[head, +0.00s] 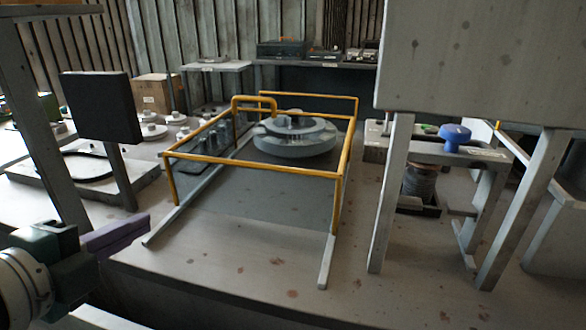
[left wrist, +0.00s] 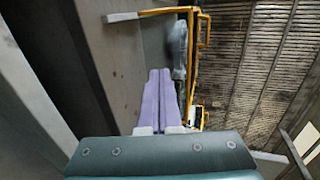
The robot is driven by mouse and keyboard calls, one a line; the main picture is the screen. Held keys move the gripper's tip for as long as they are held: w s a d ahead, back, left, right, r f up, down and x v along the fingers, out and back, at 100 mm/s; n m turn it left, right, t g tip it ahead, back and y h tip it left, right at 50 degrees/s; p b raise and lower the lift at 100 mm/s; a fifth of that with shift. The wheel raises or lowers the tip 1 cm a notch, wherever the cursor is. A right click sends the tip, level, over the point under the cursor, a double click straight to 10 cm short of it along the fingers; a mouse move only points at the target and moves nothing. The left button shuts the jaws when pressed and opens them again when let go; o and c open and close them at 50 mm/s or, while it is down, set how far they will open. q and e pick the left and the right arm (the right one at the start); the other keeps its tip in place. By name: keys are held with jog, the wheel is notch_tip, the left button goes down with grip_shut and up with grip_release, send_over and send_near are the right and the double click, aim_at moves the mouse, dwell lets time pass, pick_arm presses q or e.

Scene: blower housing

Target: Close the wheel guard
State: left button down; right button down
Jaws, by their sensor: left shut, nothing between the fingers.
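The wheel guard (head: 255,167) is a yellow tubular frame with see-through dark panels and a raised yellow handle at its left back. It stands on the bench over two pale rails that run toward me. A round grey wheel (head: 295,138) shows inside the back part of the frame. My left gripper (head: 146,219) has purple fingers, closed together and empty, left of the guard's near left rail and apart from the frame. The left wrist view shows the shut fingers (left wrist: 160,72) with the yellow frame (left wrist: 191,60) just beyond and to their right. My right gripper is not in view.
A black panel on a post (head: 100,107) stands at the left. A large grey panel on legs (head: 480,60) stands at the right, beside a blue knob (head: 454,134). The bench top (head: 250,255) in front of the guard is clear.

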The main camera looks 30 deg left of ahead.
pick_arm(q)
send_near(206, 186)
jog(key=x, duration=0.5)
jog(key=shift+f, duration=0.1)
jog(key=shift+w+a, duration=0.2)
jog(key=shift+w, duration=0.5)
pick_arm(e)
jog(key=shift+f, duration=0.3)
pick_arm(q)
jog(key=shift+f+b, duration=0.1)
jog(key=shift+b, duration=0.2)
